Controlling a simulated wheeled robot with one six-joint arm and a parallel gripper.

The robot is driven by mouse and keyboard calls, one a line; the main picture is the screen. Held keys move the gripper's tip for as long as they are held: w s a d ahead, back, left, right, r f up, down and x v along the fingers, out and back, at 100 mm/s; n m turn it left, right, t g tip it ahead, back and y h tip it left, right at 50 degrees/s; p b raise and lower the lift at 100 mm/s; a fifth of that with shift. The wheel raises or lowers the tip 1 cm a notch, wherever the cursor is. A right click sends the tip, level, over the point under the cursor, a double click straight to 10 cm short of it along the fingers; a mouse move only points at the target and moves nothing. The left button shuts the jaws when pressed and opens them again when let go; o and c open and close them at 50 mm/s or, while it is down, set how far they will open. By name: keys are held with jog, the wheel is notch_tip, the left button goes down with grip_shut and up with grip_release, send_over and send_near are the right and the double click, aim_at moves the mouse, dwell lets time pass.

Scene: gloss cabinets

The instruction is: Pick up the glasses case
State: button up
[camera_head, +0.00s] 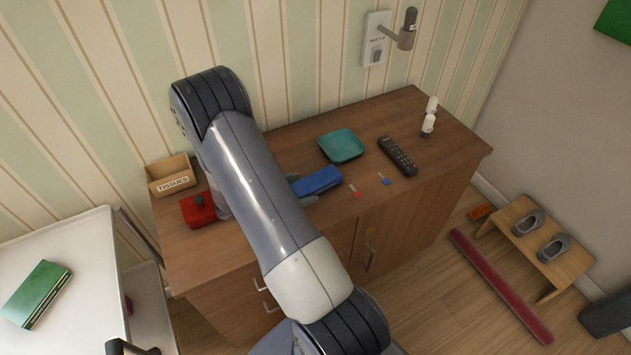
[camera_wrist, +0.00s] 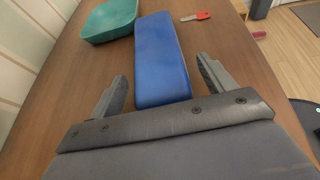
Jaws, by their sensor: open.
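The glasses case is a blue oblong box (camera_head: 318,181) lying on top of the wooden cabinet. In the wrist view the blue case (camera_wrist: 161,58) lies lengthwise ahead of my gripper (camera_wrist: 160,84). My gripper is open, with one finger on each side of the near end of the case. Gaps show between the case and both fingers, wider on the right. In the head view my arm covers part of the cabinet top, and only bits of my gripper (camera_head: 301,190) show by the case's left end.
On the wooden cabinet top (camera_head: 440,137), a teal dish (camera_head: 341,146) sits close behind the case. Red (camera_head: 355,191) and blue (camera_head: 384,179) keys lie to its right, with a black remote (camera_head: 397,156) beyond. A red box (camera_head: 197,210) and tissue box (camera_head: 171,176) stand left.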

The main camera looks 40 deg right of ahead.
jog(key=shift+x, duration=1.2)
jog(key=c, duration=1.1)
jog(key=shift+r, duration=0.1)
